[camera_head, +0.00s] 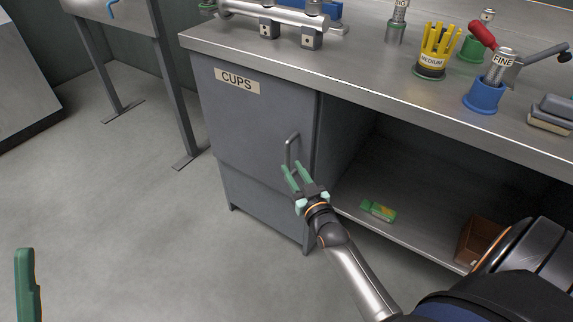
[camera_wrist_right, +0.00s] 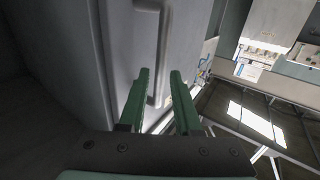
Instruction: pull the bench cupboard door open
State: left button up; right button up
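The grey bench cupboard door (camera_head: 245,125) carries a "CUPS" label (camera_head: 237,81) and looks shut. Its bar handle (camera_head: 291,148) stands upright near the door's right edge. My right gripper (camera_head: 296,170) is open at the handle's lower part. In the right wrist view the handle (camera_wrist_right: 164,55) runs between the two green fingers (camera_wrist_right: 160,85), with gaps on both sides; I cannot tell how deep it sits between them. In the head view, one green finger of my left gripper (camera_head: 27,285) shows at the lower left edge, away from the cupboard; the rest is out of frame.
Right of the door is an open shelf bay with a green packet (camera_head: 378,211) and a brown box (camera_head: 480,240). The steel benchtop (camera_head: 350,80) above holds tools, including a yellow-toothed one (camera_head: 437,45). The floor (camera_head: 130,210) left of the cupboard is clear.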

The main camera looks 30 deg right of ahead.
aim_at(289, 163)
jog(key=shift+w+d+b, duration=0.2)
jog(key=shift+w+b, duration=0.1)
jog(key=shift+w, duration=0.75)
jog(key=shift+w+d+b, duration=0.2)
jog(key=shift+w+b, duration=0.05)
jog(key=shift+w, duration=0.8)
grip_shut()
